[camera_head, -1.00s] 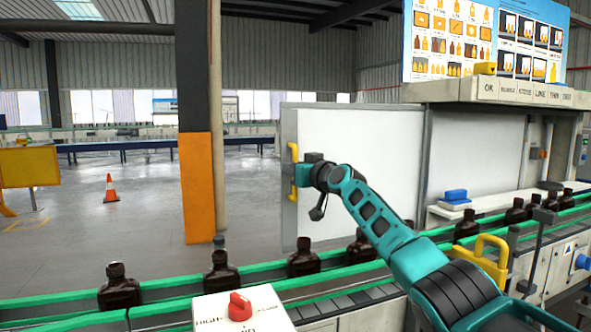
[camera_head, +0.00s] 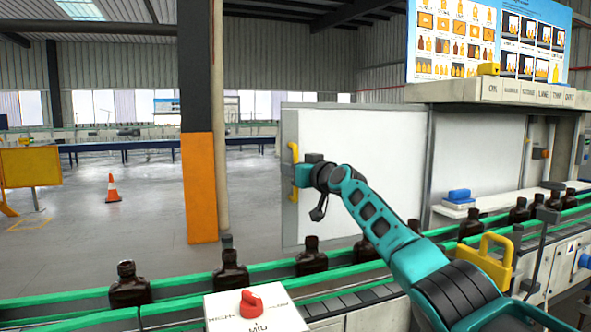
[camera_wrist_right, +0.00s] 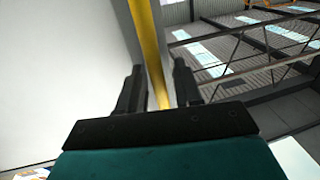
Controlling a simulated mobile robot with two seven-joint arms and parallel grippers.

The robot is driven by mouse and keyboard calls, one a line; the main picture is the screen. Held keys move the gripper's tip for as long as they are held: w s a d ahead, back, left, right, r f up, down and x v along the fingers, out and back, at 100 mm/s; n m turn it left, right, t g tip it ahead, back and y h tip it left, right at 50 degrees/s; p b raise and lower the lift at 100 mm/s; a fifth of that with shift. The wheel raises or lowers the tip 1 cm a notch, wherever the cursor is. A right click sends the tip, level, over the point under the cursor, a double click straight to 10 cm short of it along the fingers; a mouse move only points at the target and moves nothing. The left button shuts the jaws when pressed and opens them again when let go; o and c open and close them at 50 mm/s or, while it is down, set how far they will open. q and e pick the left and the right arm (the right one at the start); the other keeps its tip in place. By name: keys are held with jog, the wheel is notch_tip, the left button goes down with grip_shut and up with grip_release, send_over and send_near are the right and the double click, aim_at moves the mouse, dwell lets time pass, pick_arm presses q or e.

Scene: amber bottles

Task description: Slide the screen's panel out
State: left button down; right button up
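The screen's white panel (camera_head: 350,150) stands upright behind the conveyor, its left edge out over open floor. A yellow bar handle (camera_head: 293,152) is fixed along that left edge. My right gripper (camera_head: 300,175) is at the handle, its arm reaching in from the lower right. In the right wrist view the yellow handle (camera_wrist_right: 154,60) runs between the two dark fingers (camera_wrist_right: 158,88), with the white panel (camera_wrist_right: 60,70) on the left. The fingers are around the handle; finger contact is hard to see. My left gripper is not in view.
Dark amber bottles (camera_head: 312,257) stand along the green-railed conveyor (camera_head: 185,292) in front of the panel. A box with a red knob (camera_head: 251,301) is in the near middle. An orange-based pillar (camera_head: 199,188) stands left of the panel, with open floor between.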

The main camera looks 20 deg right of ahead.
jog(key=shift+s+d, duration=0.1)
jog(key=shift+d, duration=0.05)
jog(key=v, duration=1.2)
jog(key=shift+s+b, duration=0.4)
dwell(0.4)
